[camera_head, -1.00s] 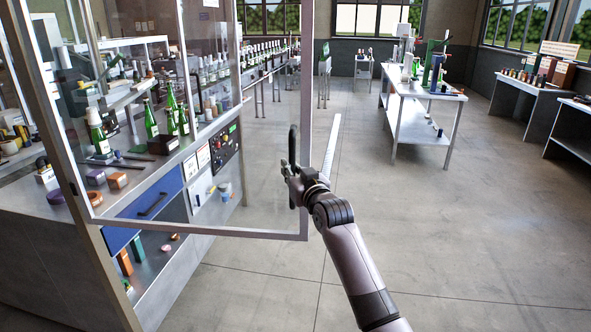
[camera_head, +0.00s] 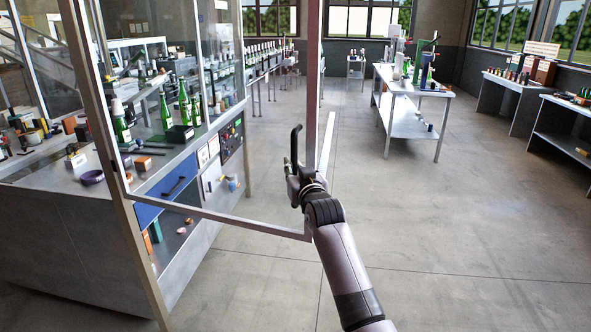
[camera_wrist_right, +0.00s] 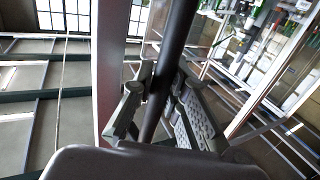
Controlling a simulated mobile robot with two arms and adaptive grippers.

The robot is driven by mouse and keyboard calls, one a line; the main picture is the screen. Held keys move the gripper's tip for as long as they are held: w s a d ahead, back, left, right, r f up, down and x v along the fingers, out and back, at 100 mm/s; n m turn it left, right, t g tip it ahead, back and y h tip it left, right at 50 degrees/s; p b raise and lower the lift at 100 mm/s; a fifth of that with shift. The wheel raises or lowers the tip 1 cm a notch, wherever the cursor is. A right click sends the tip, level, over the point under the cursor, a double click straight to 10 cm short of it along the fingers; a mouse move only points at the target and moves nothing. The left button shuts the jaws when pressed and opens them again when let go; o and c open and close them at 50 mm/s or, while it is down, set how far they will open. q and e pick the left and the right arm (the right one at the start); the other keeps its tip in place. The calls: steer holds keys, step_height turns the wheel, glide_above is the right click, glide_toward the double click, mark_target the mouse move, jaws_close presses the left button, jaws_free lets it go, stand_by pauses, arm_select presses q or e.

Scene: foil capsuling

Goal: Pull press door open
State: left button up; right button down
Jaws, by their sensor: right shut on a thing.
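The press door (camera_head: 314,95) is a clear panel in a pale metal frame, standing swung out from the press cabinet in the head view. Its black bar handle (camera_head: 295,143) is upright near the door's free edge. My right gripper (camera_head: 293,178) is at the lower part of this handle. In the right wrist view the dark handle bar (camera_wrist_right: 177,40) runs between the fingers of my right gripper (camera_wrist_right: 160,100), which are shut on it. The door frame (camera_wrist_right: 112,60) stands just beside the bar there. My left gripper is not in view.
The press cabinet (camera_head: 75,235) stands at the left, with green bottles (camera_head: 184,103) and small items on its worktop. A blue drawer (camera_head: 165,192) is below. A white table (camera_head: 410,110) stands further back. The floor (camera_head: 450,230) at the right is clear.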

steer(key=shift+w+d, duration=0.1)
steer(key=shift+d, duration=0.05)
steer(key=c, duration=1.7)
jaws_free()
steer(key=shift+d, duration=0.1)
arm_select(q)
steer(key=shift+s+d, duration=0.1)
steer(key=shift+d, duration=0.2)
arm_select(e)
steer(key=shift+o, duration=0.7)
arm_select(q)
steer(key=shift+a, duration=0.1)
arm_select(e)
steer(key=shift+s, duration=0.65)
steer(key=v, duration=1.1)
steer(key=shift+w+f, duration=0.1)
steer(key=shift+f, duration=0.05)
